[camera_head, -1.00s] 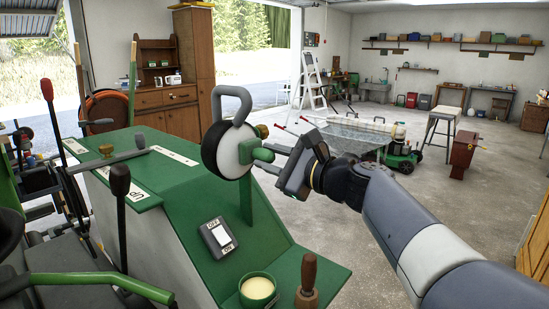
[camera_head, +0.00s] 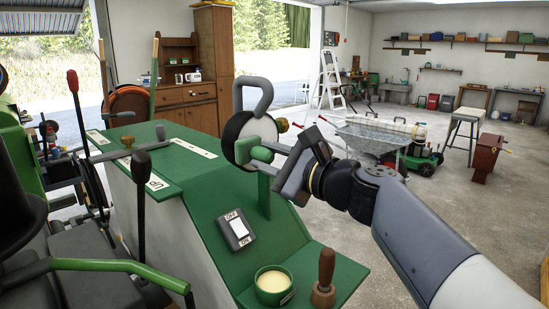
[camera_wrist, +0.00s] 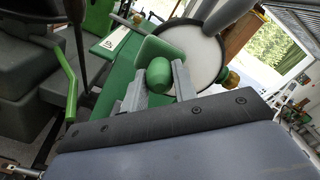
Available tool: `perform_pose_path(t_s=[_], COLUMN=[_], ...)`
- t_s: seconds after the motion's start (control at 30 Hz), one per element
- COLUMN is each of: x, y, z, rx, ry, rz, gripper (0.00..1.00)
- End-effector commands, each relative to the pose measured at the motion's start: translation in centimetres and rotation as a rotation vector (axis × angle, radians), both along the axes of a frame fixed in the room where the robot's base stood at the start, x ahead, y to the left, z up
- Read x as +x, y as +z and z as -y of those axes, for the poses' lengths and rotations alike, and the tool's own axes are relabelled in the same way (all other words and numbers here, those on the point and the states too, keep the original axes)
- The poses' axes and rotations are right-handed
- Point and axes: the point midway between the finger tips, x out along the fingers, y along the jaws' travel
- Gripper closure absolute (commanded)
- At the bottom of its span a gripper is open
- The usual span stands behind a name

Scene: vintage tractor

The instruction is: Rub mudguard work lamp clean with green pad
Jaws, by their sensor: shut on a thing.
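The work lamp (camera_head: 262,128) has a round white face, a dark rim and a grey loop on top. It stands on a green post above the green mudguard (camera_head: 185,197). My gripper (camera_head: 272,157) is shut on the round grip of the green pad (camera_head: 240,151). The pad is in front of the lower part of the lamp face and appears to touch it. In the wrist view, the pad (camera_wrist: 166,50) covers the left part of the white face (camera_wrist: 200,58), with its grip between my fingers (camera_wrist: 158,78). No dirt is clear on the visible face.
On the mudguard are a switch (camera_head: 237,230), a green cup of pale stuff (camera_head: 273,287) and a wooden-handled tool (camera_head: 325,278). Levers (camera_head: 142,190) rise at the left. A wheelbarrow (camera_head: 372,134) and green mower (camera_head: 420,160) stand behind my arm. Floor at the right is open.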

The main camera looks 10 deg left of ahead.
Motion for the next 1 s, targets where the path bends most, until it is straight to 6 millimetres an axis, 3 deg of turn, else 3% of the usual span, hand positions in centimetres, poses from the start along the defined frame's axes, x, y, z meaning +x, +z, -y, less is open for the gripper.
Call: perform_pose_path(t_s=[1.0], x=[5.3], y=[0.0], z=[3.9], rx=[-0.001], ry=[-0.004], rz=[-0.002], gripper=[1.00])
